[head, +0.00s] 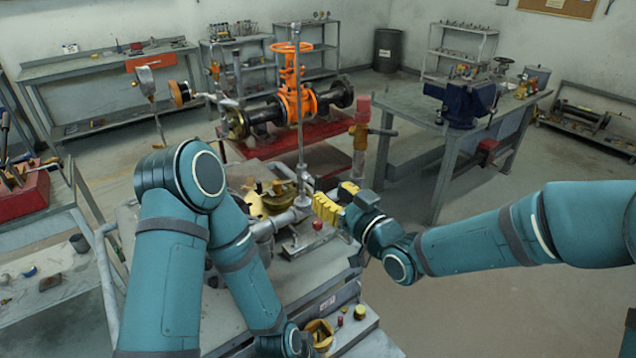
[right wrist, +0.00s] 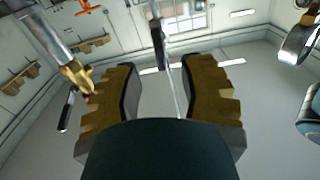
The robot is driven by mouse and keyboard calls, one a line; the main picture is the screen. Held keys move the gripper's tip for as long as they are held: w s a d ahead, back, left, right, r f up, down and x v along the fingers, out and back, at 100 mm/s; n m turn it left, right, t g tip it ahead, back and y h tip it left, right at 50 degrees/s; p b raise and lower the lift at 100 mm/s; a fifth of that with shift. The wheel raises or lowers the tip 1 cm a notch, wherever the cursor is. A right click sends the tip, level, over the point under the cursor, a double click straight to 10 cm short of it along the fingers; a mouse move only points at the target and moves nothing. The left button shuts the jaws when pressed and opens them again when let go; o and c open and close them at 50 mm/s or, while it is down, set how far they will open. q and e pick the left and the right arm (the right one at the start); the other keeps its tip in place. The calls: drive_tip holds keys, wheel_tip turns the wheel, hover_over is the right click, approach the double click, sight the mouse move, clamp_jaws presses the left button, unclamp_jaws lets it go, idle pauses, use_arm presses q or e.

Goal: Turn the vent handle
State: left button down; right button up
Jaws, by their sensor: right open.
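My right gripper (head: 322,205) has yellow ridged fingers and is at the metal fittings on the cart top, close beside the foot of an upright grey rod (head: 299,110). In the right wrist view its fingers (right wrist: 160,85) are apart, with a dark lever-like piece (right wrist: 158,42) and a thin grey rod showing in the gap. No contact is clear. A brass fitting (right wrist: 75,75) with a black handle (right wrist: 67,112) is left of the fingers there. I cannot tell which piece is the vent handle.
An orange gate valve with a handwheel (head: 291,47) stands behind the cart. A red-topped brass piece (head: 361,110) rises right of the rod. A bench with a blue vise (head: 462,102) is at the right.

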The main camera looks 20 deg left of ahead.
sight(320, 185)
drive_tip(key=shift+x, duration=2.6)
drive_tip(key=shift+c, duration=0.4)
clamp_jaws()
